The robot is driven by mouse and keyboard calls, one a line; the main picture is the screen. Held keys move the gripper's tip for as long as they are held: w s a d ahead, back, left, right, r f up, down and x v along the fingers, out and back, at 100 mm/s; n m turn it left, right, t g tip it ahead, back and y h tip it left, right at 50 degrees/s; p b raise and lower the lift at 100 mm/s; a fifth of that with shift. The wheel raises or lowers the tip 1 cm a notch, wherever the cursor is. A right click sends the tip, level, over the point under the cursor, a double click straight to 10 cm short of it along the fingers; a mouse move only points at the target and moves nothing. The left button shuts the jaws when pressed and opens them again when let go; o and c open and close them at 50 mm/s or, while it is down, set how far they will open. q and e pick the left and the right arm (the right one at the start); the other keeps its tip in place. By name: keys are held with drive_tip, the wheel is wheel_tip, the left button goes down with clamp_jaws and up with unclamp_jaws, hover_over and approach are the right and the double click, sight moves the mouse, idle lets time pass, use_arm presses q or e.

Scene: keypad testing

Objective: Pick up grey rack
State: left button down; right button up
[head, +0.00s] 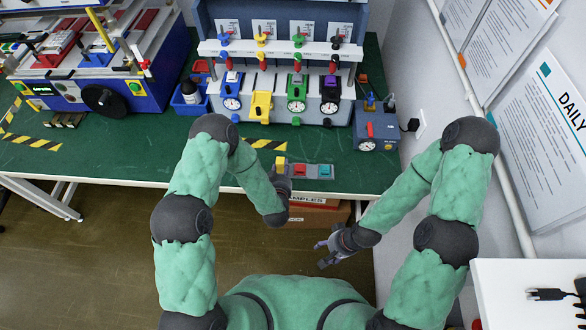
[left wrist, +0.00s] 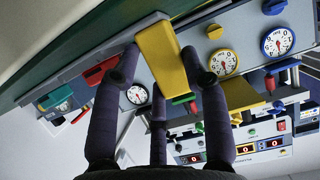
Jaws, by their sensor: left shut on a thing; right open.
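The grey rack (head: 308,176) shows at the front edge of the green table in the head view. It carries a yellow block (head: 281,163), a red block (head: 299,169) and a teal block (head: 325,171). My left gripper (head: 283,183) is at the rack's left end. In the left wrist view its fingers (left wrist: 160,65) close around the yellow-block end, and the grey rack (left wrist: 75,78) runs off to the lower left. Whether the rack is clear of the table is hard to tell. My right gripper (head: 328,250) is open and empty, in front of the table.
The green table (head: 200,160) has free room left of the rack. A panel with gauges and coloured valves (head: 280,85) stands behind, with a grey gauge box (head: 376,130) at the right. A wall closes the right side.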

sight(282, 163)
use_arm(q)
drive_tip(key=shift+r, duration=0.15)
wheel_tip(282, 163, up, 10)
drive_tip(key=p, duration=0.2)
idle(0.4)
drive_tip(key=shift+f, duration=0.25)
drive_tip(key=shift+f+b, duration=2.55)
drive_tip(key=shift+f, duration=0.05)
drive_tip(key=shift+a+f+b, duration=0.25)
drive_tip(key=shift+f+b, duration=0.75)
drive_tip(key=shift+f, duration=0.1)
drive_tip(key=shift+a+f+b, duration=0.2)
drive_tip(key=shift+f+b, duration=0.75)
drive_tip(key=shift+f, duration=0.35)
drive_tip(key=c, duration=0.6)
unclamp_jaws()
